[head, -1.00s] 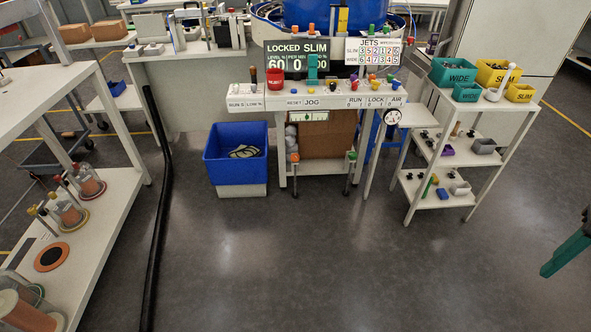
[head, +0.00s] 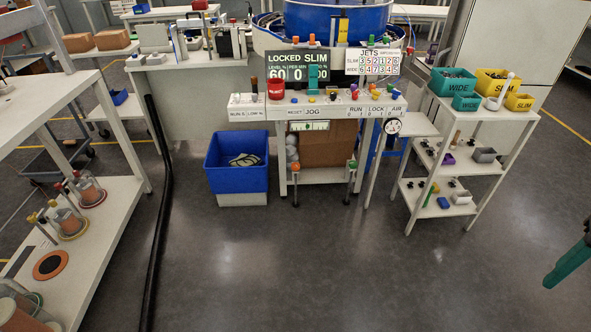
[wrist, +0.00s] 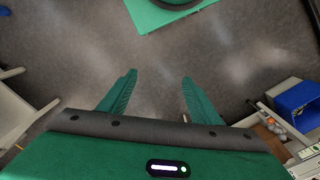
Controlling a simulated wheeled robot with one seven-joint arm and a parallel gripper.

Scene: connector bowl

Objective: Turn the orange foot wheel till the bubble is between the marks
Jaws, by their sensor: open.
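The orange foot wheel (head: 295,167) is low on the front left leg of the white machine bench (head: 318,110). A green foot wheel (head: 352,164) is on the front right leg. The level (head: 309,126) is a pale strip with a greenish window under the bench's front edge; its bubble and marks are too small to read. My gripper (wrist: 159,80) is open and empty in the wrist view, above bare floor. In the head view only a teal part of it shows at the right edge, well away from the orange wheel.
A blue bin (head: 237,165) stands left of the orange wheel. A shelf cart (head: 478,118) with coloured boxes stands right of the bench. A black floor cable (head: 163,220) runs along the left, beside a white rack (head: 118,205). The floor in front is clear.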

